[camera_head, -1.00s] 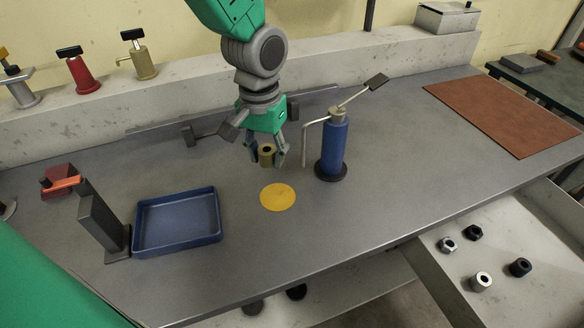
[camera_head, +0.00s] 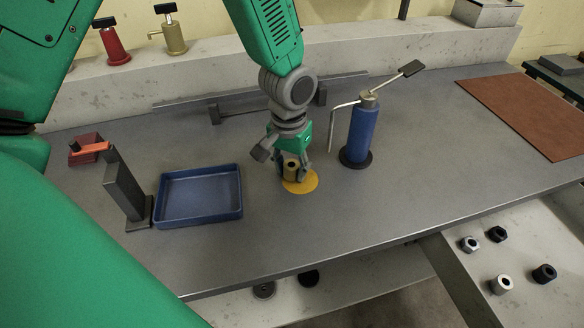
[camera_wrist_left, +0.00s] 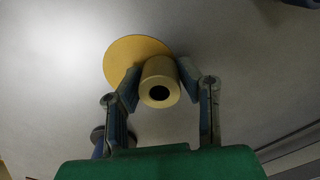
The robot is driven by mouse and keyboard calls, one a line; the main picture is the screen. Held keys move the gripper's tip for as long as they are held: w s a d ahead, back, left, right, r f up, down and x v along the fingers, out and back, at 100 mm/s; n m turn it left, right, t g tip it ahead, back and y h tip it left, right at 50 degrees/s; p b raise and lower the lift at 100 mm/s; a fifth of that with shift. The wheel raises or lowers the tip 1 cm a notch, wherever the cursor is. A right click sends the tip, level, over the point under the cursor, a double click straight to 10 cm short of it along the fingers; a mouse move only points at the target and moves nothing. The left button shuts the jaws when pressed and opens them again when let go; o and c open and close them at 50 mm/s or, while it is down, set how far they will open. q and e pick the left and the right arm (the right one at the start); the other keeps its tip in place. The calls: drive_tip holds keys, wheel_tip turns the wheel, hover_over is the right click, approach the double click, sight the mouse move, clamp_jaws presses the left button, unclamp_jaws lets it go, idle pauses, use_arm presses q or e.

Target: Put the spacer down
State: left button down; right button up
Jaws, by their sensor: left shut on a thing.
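The spacer (camera_head: 291,168), a short brass-coloured cylinder with a dark hole, is held by my left gripper (camera_head: 293,177). It also shows in the left wrist view (camera_wrist_left: 157,70), between the two fingers, with its bored end facing the camera. A flat yellow disc (camera_head: 310,183) lies on the grey bench. The spacer and fingertips overlap the disc's left part in the head view; in the left wrist view the disc (camera_wrist_left: 128,50) shows behind the spacer. I cannot tell whether the spacer touches the disc. My right gripper is not in view.
A blue cylinder stand (camera_head: 362,135) with a bent rod and lever stands just right of the gripper. A blue tray (camera_head: 240,208) and an upright dark block (camera_head: 124,190) are to the left. The bench front is clear.

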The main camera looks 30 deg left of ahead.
sight(288, 164)
use_arm(q)
drive_tip(key=shift+a+f, duration=0.1)
drive_tip(key=shift+a, duration=0.1)
drive_tip(key=c, duration=1.2)
unclamp_jaws()
drive_tip(key=shift+a, duration=0.15)
drive_tip(key=shift+o, duration=0.4)
drive_tip(key=shift+a+f, duration=0.1)
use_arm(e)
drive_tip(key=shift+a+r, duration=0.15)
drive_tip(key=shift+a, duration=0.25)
use_arm(q)
drive_tip(key=shift+d, duration=0.25)
drive_tip(key=shift+d+r, duration=0.1)
drive_tip(key=shift+r, duration=0.3)
drive_tip(key=r, duration=0.3)
drive_tip(key=r+p, duration=0.1)
drive_tip(key=r, duration=0.3)
drive_tip(key=r+p, duration=0.1)
drive_tip(key=r, duration=0.2)
drive_tip(key=shift+a+r, duration=0.25)
drive_tip(key=shift+a, duration=0.1)
drive_tip(key=shift+d+r, duration=0.15)
drive_tip(key=shift+r, duration=0.4)
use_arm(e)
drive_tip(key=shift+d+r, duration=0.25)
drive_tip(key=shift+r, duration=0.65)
